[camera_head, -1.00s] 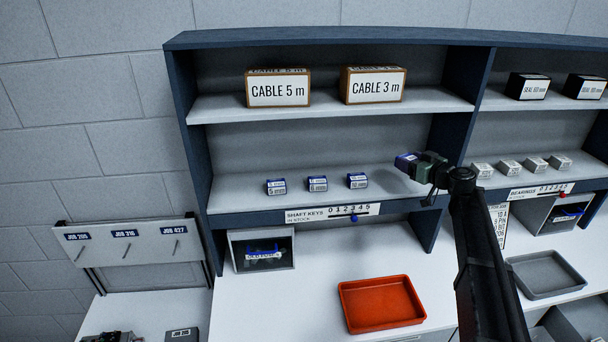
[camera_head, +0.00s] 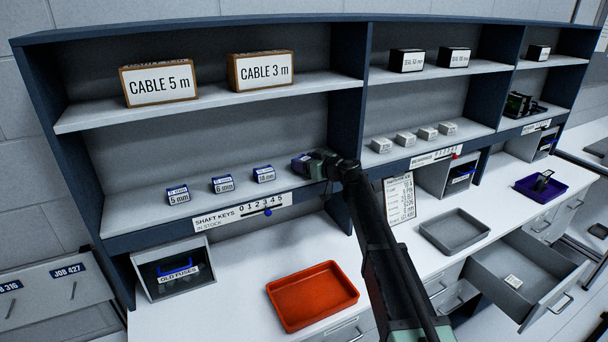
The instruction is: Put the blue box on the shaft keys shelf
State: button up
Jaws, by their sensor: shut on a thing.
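My gripper (camera_head: 318,164) is shut on a blue box (camera_head: 300,165), of which only the left part shows past the jaws. The held box is at the right end of the shaft keys shelf (camera_head: 140,215), close to the upright divider. I cannot tell whether it touches the shelf board. Three blue boxes stand in a row on this shelf, marked 5 mm (camera_head: 178,195), 6 mm (camera_head: 223,184) and what looks like 10 mm (camera_head: 264,174). They are left of the held box. The shaft keys label (camera_head: 240,215) with a 0 to 5 scale is on the shelf's front edge.
Cable boxes (camera_head: 160,82) stand on the shelf above. Small white boxes (camera_head: 404,139) stand on the bearings shelf, right of the divider (camera_head: 345,120). An orange tray (camera_head: 312,296) lies on the worktop below. An open drawer (camera_head: 528,275) juts out at right, beyond a grey tray (camera_head: 454,232).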

jog(key=shift+f+p, duration=0.2)
jog(key=shift+p, duration=0.1)
jog(key=shift+f, duration=0.25)
jog(key=o, duration=1.1)
jog(key=shift+r, duration=0.1)
jog(key=shift+r, duration=0.25)
jog(key=p+v, duration=0.2)
jog(key=v, duration=1)
jog(key=s+d+f+m+g+h, duration=0.2)
jog(key=s+d+f+g+h, duration=0.3)
jog(key=s, duration=0.7)
jog(key=s+d+f+m+g+h, duration=0.1)
jog(key=s+f+m+g+h, duration=0.15)
jog(key=s+f, duration=0.65)
jog(key=s+d+m+g+h, duration=0.1)
jog(key=s+d+m+h, duration=0.1)
jog(key=s+d, duration=0.3)
jog(key=s+d+m+g+h, duration=0.1)
jog(key=s+d+m+h, duration=0.2)
jog(key=s, duration=0.7)
jog(key=shift+s+d+f+m+h, duration=0.15)
jog(key=shift+d+f+m+h, duration=0.25)
jog(key=shift+d+m, duration=0.4)
